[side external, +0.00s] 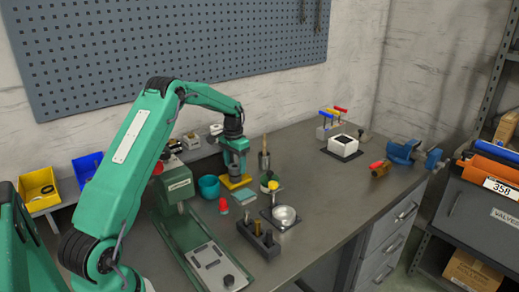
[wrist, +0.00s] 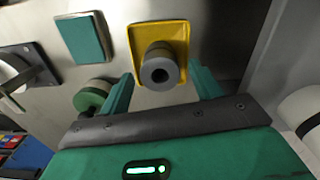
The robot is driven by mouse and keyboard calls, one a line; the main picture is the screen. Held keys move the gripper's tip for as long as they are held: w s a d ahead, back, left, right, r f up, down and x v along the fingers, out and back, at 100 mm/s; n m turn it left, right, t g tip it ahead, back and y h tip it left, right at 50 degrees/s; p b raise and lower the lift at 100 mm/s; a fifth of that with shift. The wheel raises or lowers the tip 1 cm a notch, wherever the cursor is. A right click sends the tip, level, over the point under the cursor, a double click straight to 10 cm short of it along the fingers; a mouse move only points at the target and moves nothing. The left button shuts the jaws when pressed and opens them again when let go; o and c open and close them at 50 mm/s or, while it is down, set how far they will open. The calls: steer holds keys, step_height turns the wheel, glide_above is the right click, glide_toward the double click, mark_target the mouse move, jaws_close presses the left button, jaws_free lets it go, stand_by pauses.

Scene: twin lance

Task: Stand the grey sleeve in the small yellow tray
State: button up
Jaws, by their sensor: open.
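The small yellow tray (wrist: 178,33) lies flat on the bench, and in the side view (side external: 238,184) it is below my gripper. The grey sleeve (wrist: 160,66), a short round tube with a dark bore, stands upright within the tray's outline in the wrist view. It appears to rest in the tray, though its base is hidden from above. My gripper (wrist: 163,88) is open, with one teal finger on each side of the sleeve and visible gaps. In the side view my gripper (side external: 236,170) is just above the tray, and the sleeve is not clearly seen there.
The bench's middle right is clear.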

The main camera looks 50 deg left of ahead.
step_height(320, 180, up, 10)
stand_by(0.5)
steer(key=shift+r, duration=0.1)
stand_by(0.4)
steer(key=s+d+r+t, duration=0.1)
steer(key=s+d+r, duration=0.25)
steer(key=d, duration=0.25)
steer(key=s+d+r+m+t, duration=0.1)
steer(key=s+d+r, duration=0.2)
steer(key=d+r, duration=0.25)
steer(key=s+d+r+t, duration=0.1)
steer(key=s+d+r, duration=0.3)
steer(key=d, duration=0.3)
steer(key=s+d+f+t, duration=0.1)
steer(key=s+d, duration=0.4)
steer(key=s, duration=0.3)
steer(key=s+d+f+t, duration=0.1)
steer(key=s+d+f, duration=0.1)
steer(key=s+d, duration=0.4)
steer(key=shift+s+f+m+t, duration=0.15)
steer(key=shift+s+m+t, duration=0.2)
steer(key=shift+s, duration=1.25)
